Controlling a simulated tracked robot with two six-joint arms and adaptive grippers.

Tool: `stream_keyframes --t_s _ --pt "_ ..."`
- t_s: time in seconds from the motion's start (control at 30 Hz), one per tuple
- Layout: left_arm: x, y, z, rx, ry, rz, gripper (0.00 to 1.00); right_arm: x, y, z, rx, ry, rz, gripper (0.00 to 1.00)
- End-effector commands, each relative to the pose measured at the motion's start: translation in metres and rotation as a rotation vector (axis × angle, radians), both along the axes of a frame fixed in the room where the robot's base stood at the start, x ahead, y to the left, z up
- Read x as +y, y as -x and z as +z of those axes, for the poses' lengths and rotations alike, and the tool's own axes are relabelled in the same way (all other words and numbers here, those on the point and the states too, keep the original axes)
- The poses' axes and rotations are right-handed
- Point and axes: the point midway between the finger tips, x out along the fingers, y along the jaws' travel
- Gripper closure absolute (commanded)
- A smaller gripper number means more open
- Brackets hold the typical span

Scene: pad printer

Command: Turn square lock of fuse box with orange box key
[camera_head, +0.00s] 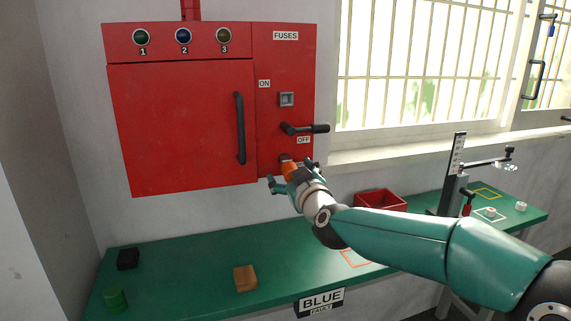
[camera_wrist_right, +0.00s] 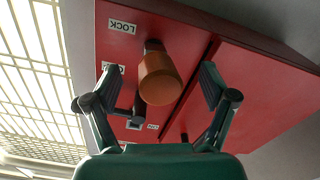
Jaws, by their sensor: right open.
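The red fuse box (camera_head: 180,125) hangs on the wall. The orange box key (camera_head: 288,167) is at the lower part of its right panel, below the OFF label. In the right wrist view the key (camera_wrist_right: 160,82) shows as an orange cylinder pointing toward my camera, with a dark part behind it at the panel beside the LOCK label (camera_wrist_right: 122,26). The square lock itself is hidden behind the key. My right gripper (camera_head: 292,176) is open, with one finger on each side of the key and visible gaps between. My left gripper is not in view.
A black switch handle (camera_head: 305,128) sticks out just above my right gripper. The door handle (camera_head: 240,128) is to the left. Below is a green bench (camera_head: 200,265) with an orange-brown block (camera_head: 245,279), a red bin (camera_head: 380,201) and a measuring stand (camera_head: 453,175).

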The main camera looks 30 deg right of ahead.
Motion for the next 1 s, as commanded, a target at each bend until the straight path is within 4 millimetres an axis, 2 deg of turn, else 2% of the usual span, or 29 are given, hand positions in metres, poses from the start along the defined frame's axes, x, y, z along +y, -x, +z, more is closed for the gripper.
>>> stream_keyframes --t_s 0.27,0.43,0.57,0.8,1.0 --pt "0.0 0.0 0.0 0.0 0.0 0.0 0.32 0.0 0.001 0.001 -0.001 0.003 0.0 0.15" --pt "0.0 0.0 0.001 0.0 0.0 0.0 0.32 0.002 0.011 0.002 -0.001 0.003 0.0 0.15" --pt "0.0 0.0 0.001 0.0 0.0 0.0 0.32 0.007 0.03 0.002 -0.003 0.004 0.0 0.15" --pt "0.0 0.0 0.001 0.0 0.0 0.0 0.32 0.018 0.078 0.002 -0.004 0.003 -0.001 0.15" --pt "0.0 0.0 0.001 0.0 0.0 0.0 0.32 0.025 0.107 0.001 -0.002 0.002 0.0 0.15"
